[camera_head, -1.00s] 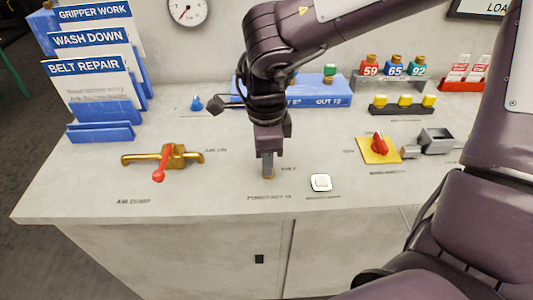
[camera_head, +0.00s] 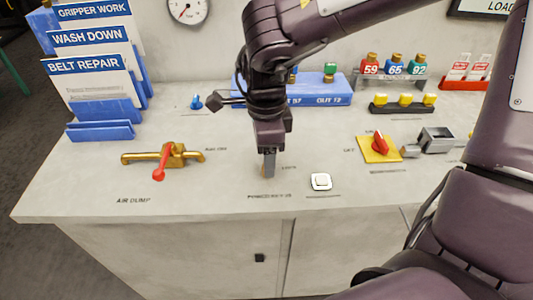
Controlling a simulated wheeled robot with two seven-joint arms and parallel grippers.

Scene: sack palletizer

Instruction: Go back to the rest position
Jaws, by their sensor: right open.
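My right gripper (camera_head: 268,166) points down over the middle of the grey counter (camera_head: 90,190). Its fingers are open, and it is close above or at a small fitting near the "POWER KEY" label. The fingers hide most of that spot, so I cannot tell whether they touch anything. The right arm comes in from the upper right. My left gripper is not in the view.
A brass valve with a red lever (camera_head: 162,160) is left of the gripper. A white button (camera_head: 321,182) and a red switch on a yellow plate (camera_head: 379,147) are right. Blue card holders (camera_head: 100,131) stand at the left, a blue rack (camera_head: 318,90) behind.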

